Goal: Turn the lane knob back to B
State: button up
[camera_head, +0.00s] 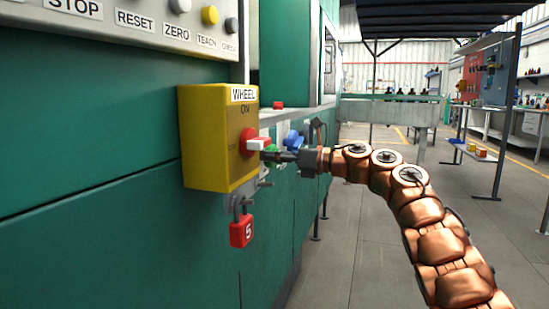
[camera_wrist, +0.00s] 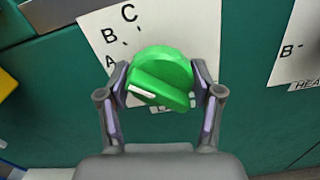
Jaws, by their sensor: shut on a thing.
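The green lane knob (camera_wrist: 168,70) sits on a white plate (camera_wrist: 190,22) marked A, B and C on the green machine wall. The white mark on its ridge points left, nearest the A; C is at the top and B between them. My gripper (camera_wrist: 162,88) is shut on the knob, one finger pad on its left side and one on its right. In the head view the knob (camera_head: 271,154) shows only as a small green patch by my gripper (camera_head: 281,155), just past the yellow box. Its marks cannot be read there.
A yellow switch box (camera_head: 208,140) labelled WHEEL, with a red handle (camera_head: 248,142) and a red padlock (camera_head: 241,231) below, stands close to my gripper's left. A blue knob (camera_head: 292,138) is just beyond. A button panel (camera_head: 150,32) overhangs above. Open floor lies right.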

jog(key=shift+a, duration=0.2)
jog(key=o, duration=1.1)
jog(key=shift+o, duration=0.2)
jog(key=shift+d, duration=0.1)
jog(key=shift+d, duration=0.15)
jog(key=shift+s+d, duration=0.2)
jog(key=shift+d, duration=0.4)
jog(key=v, duration=1)
jog(key=shift+s+d, duration=0.2)
